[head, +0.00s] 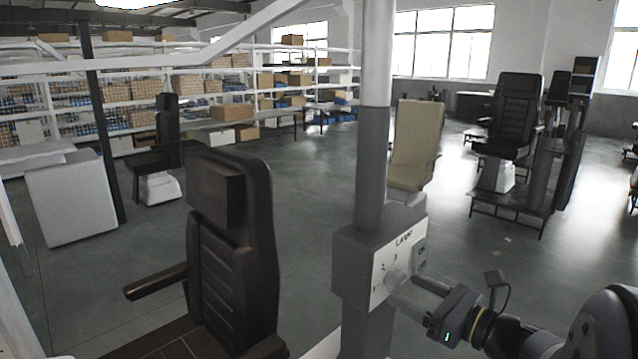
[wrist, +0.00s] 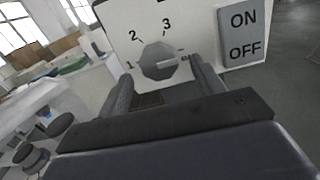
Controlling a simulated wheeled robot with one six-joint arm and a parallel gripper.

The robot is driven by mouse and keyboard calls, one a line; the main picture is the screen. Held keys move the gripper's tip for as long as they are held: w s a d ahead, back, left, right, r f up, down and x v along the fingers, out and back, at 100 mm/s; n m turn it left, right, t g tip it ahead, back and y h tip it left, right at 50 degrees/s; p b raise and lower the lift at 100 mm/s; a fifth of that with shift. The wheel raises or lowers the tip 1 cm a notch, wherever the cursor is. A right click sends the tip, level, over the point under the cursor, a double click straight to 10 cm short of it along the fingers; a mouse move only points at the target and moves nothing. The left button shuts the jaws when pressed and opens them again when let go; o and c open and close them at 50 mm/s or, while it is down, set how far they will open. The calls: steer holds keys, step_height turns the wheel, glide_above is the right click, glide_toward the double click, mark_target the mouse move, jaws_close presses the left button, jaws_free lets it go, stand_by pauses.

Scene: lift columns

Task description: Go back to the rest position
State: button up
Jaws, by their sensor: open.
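A grey control box (head: 372,262) sits on the lift column (head: 372,130). Its white front panel carries a grey round-faceted knob (wrist: 158,62), with the numbers 1, 2 and 3 around its left and top. A light mark on the knob points to the right. An ON/OFF plate (wrist: 243,32) is to the right of the knob. My gripper (head: 412,293) is open in front of the panel. In the wrist view its two fingers (wrist: 163,88) are at the lower left and lower right of the knob; I cannot tell whether they touch it.
A dark brown seat (head: 235,250) stands left of the column, close to me. A beige seat (head: 416,145) is behind the column, and black seats (head: 515,115) stand at the right. Shelves with boxes (head: 150,90) line the back left. Open grey floor (head: 470,265) lies to the right.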

steer(key=b+v, duration=0.1)
steer(key=v, duration=0.8)
steer(key=p+x, duration=0.1)
steer(key=x, duration=1)
steer(key=shift+f, duration=0.15)
steer(key=shift+f+n+b, duration=0.15)
steer(key=shift+n+b, duration=0.45)
steer(key=shift+b, duration=0.1)
steer(key=n+b, duration=0.3)
steer(key=b, duration=0.1)
steer(key=shift+d+n, duration=0.15)
steer(key=shift+n, duration=0.25)
steer(key=n+b, duration=0.6)
steer(key=n, duration=0.1)
steer(key=n+b, duration=0.3)
steer(key=shift+w+d+r+n, duration=0.1)
steer(key=shift+r+n, duration=0.2)
steer(key=shift+n, duration=0.1)
steer(key=n, duration=0.1)
steer(key=n+b, duration=0.1)
steer(key=n, duration=0.1)
steer(key=n+b, duration=0.1)
steer(key=shift+r+n, duration=0.3)
